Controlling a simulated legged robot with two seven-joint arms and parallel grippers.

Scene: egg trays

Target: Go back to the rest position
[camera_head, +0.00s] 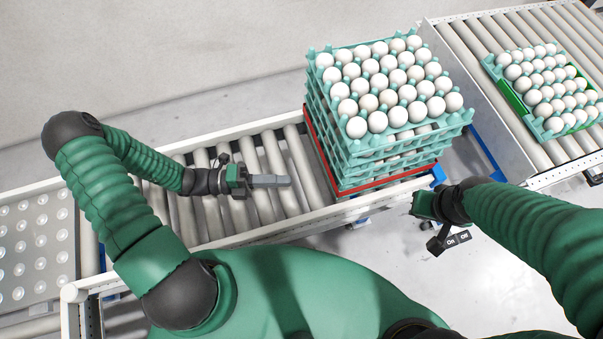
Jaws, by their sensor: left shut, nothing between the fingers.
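My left gripper (270,181) is shut and empty above the rollers of the middle conveyor, to the left of the egg stack. Its fingers point right and stay apart from the stack. My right arm comes in from the right. My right gripper (425,205) is near the front right corner of the stack, outside the conveyor's front rail. Its fingers are mostly hidden, so I cannot tell if it is open or shut. The stack of teal egg trays (345,160), with white eggs on top, stands on a red base (388,180) at the conveyor's right end.
The middle conveyor (297,150) has bare rollers left of the stack. Another roller conveyor (470,45) at right carries a tray of eggs (553,124) with a green edge. A small On/Off switch box (452,241) is by my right gripper. A grey panel with round knobs (38,240) is at far left.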

